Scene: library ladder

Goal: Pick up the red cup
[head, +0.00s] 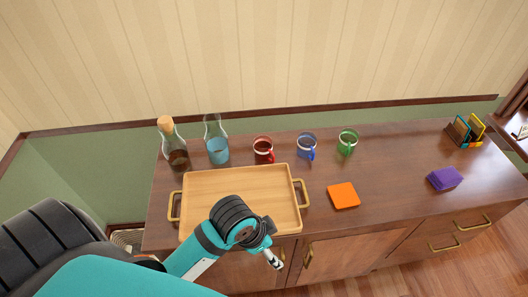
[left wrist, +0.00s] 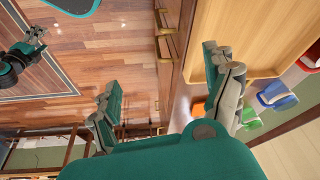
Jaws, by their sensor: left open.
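The red cup (head: 263,150) stands on the wooden cabinet top behind the tray, left of the blue cup (head: 306,147). A sliver of the red cup shows at the right edge of the left wrist view (left wrist: 312,60). My left gripper (head: 271,257) is in front of the tray's front edge, well short of the cup. In the left wrist view its two fingers (left wrist: 160,78) are spread with nothing between them. My right gripper (left wrist: 30,42) appears small at the far left of the left wrist view; its jaws are too small to judge.
A wooden tray (head: 215,180) with brass handles lies between my left arm and the cups. A corked bottle (head: 177,155) and a carafe (head: 218,150) stand left. A green cup (head: 347,142), orange square (head: 343,195), purple block (head: 444,179) and small rack (head: 465,132) are right.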

